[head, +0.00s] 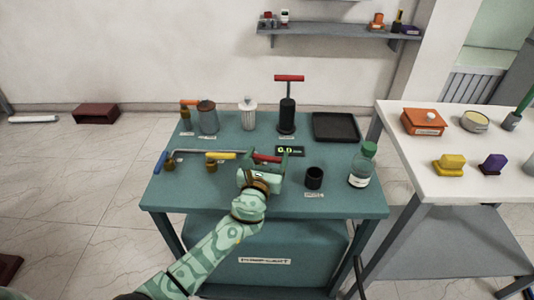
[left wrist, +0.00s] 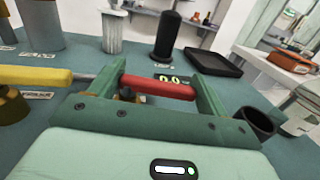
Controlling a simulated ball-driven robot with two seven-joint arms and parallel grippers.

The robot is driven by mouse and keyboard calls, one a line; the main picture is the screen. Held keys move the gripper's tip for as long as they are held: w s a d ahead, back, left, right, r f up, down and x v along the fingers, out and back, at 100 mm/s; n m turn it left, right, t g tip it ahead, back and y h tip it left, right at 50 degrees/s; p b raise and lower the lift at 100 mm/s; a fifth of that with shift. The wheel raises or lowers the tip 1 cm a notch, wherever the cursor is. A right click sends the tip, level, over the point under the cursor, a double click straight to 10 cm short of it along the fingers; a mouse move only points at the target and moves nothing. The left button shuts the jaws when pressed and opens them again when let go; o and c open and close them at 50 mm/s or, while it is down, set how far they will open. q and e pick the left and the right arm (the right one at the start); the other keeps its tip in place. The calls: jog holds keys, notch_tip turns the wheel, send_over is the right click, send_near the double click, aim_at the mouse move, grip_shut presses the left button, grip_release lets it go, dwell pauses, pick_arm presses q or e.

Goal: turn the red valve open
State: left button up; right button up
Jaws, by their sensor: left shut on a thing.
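The red valve handle (head: 265,158) is a short red bar near the middle of the teal table. My left gripper (head: 273,161) reaches it from the front. In the left wrist view the red handle (left wrist: 158,88) lies crosswise between the two green fingers of the left gripper (left wrist: 160,92), which is shut on it. The valve body under the handle is mostly hidden by the fingers. A small display (head: 290,151) just behind reads about 0.0. My right gripper is not in view.
The yellow-handled valve (head: 220,156) and blue-handled valve (head: 161,162) stand to the left along a grey pipe. A black cup (head: 314,178) and a green-capped bottle (head: 362,166) stand to the right. A black pump (head: 287,115) and dark tray (head: 336,127) are behind.

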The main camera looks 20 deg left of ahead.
pick_arm(q)
jog(key=m+h, duration=0.1)
jog(key=h, duration=0.1)
jog(key=shift+s+a+m+h, duration=0.1)
jog(key=shift+s+m+h, duration=0.15)
jog(key=shift+m+h, duration=0.15)
jog(key=h, duration=0.1)
jog(key=m+h, duration=0.1)
jog(key=shift+s+f+m+h+b, duration=0.2)
jog(key=shift+m+h+b, duration=0.1)
jog(key=shift+b, duration=0.1)
jog(key=m+h+b, duration=0.1)
jog(key=m+g+h+b, duration=0.1)
jog(key=h, duration=0.1)
jog(key=shift+s+f, duration=0.1)
jog(key=shift+s, duration=0.2)
jog(key=shift+s+a+r+m+g+h+b, duration=0.1)
jog(key=shift+s+r+m+g+h+b, duration=0.1)
jog(key=shift+m+g+h+b, duration=0.6)
jog(key=o, duration=1.4)
jog(key=shift+r, duration=0.1)
